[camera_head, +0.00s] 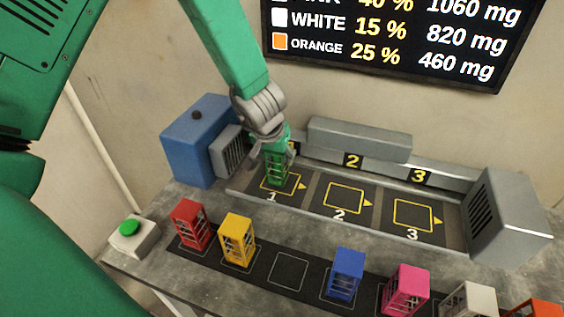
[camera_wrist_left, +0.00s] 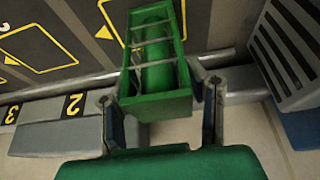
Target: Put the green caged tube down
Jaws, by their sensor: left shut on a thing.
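The green caged tube (camera_head: 277,170) is upright at the yellow square marked 1 (camera_head: 295,186) in the head view. I cannot tell whether its base touches the pad. My left gripper (camera_head: 273,146) is above it, shut on its top end. In the left wrist view the green caged tube (camera_wrist_left: 158,62) sits between the two fingers of my left gripper (camera_wrist_left: 160,110), its open cage side showing a green tube inside. My right gripper is not in view.
Squares 2 (camera_head: 345,198) and 3 (camera_head: 413,215) are empty. Red (camera_head: 192,225), yellow (camera_head: 237,239), blue (camera_head: 345,273) and pink (camera_head: 405,290) caged tubes stand on the front strip, with an empty slot (camera_head: 289,270). A blue-grey machine (camera_head: 194,140) stands close left; a grey block (camera_head: 508,218) is right.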

